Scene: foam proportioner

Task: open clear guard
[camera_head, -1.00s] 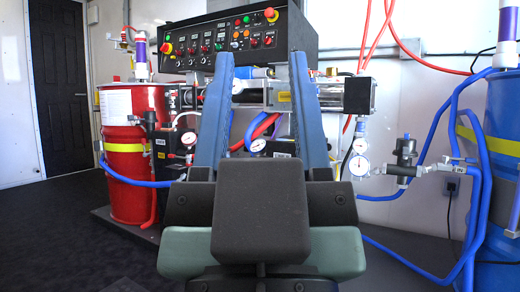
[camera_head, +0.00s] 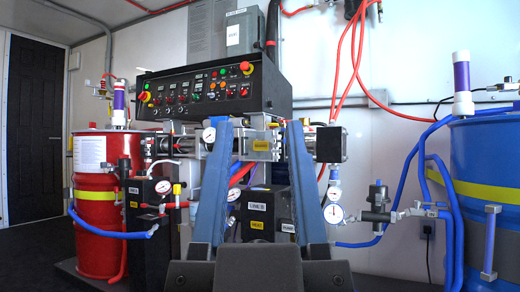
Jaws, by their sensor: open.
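My gripper (camera_head: 258,124) is in the lower middle of the picture, its two long blue fingers pointing up and away and spread apart, with nothing held between them. Beyond and between the fingers is the foam proportioner's metal pump section (camera_head: 262,144) with a small yellow label, below the black control panel (camera_head: 208,88). I cannot make out a clear guard for certain; any see-through cover here blends into the metal parts, and my fingers hide some of this area. I cannot tell the distance from fingertips to machine.
A red drum (camera_head: 97,215) stands at left and a blue drum (camera_head: 490,215) at right. Pressure gauges, a valve (camera_head: 377,205) and blue hoses lie right of my fingers. Red hoses (camera_head: 349,60) hang on the wall. A grey box (camera_head: 244,32) is above the panel.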

